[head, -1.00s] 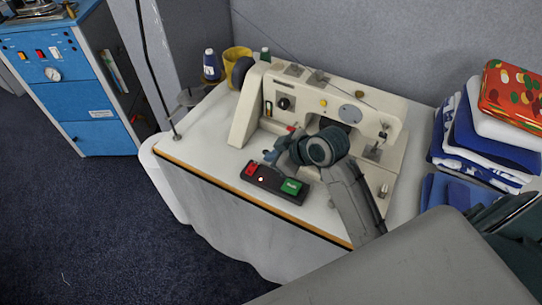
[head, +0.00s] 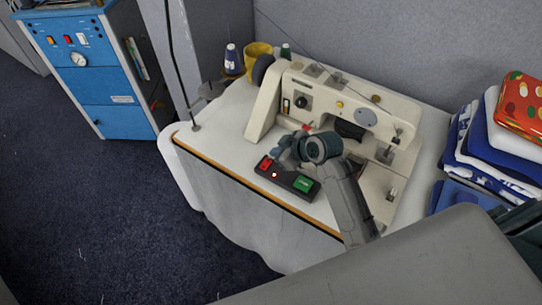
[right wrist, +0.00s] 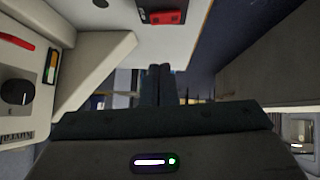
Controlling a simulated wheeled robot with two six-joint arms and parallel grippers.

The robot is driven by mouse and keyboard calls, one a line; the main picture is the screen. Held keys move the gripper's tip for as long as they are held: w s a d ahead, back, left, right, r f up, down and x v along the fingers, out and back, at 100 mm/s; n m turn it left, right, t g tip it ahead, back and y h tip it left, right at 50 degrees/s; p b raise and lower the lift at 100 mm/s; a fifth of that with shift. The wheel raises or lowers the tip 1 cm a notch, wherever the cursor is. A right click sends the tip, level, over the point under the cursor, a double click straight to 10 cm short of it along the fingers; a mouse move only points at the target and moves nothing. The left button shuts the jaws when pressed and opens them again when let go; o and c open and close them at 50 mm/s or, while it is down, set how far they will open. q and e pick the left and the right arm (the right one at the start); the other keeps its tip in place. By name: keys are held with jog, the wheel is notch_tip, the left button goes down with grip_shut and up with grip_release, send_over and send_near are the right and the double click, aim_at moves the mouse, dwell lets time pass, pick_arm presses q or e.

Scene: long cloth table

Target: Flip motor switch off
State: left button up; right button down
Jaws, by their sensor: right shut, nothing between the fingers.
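The motor switch is a black box (head: 285,180) near the table's front edge, with a red button (head: 265,165) at its left end and a green one (head: 303,185) at its right. A small red light shows between them. The red button also shows at the top of the right wrist view (right wrist: 165,17). My right gripper (head: 274,157) is just behind the red end of the box. Its fingers (right wrist: 155,85) are together and empty, apart from the red button in the wrist view. My left gripper is not in view.
A cream sewing machine (head: 350,110) stands right behind the switch, close to my right arm. Thread spools and a yellow mug (head: 257,55) stand at the back. Folded cloths (head: 480,135) are piled on the right. The left of the white tabletop (head: 215,130) is clear.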

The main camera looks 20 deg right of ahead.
aim_at(266, 164)
jog(key=p+x, duration=0.1)
jog(key=x, duration=0.2)
jog(key=shift+w+a, duration=0.15)
jog(key=shift+w, duration=0.05)
jog(key=f, duration=0.2)
jog(key=f+p, duration=0.1)
jog(key=shift+w+f, duration=0.25)
jog(key=shift+w, duration=0.05)
jog(key=shift+f, duration=0.65)
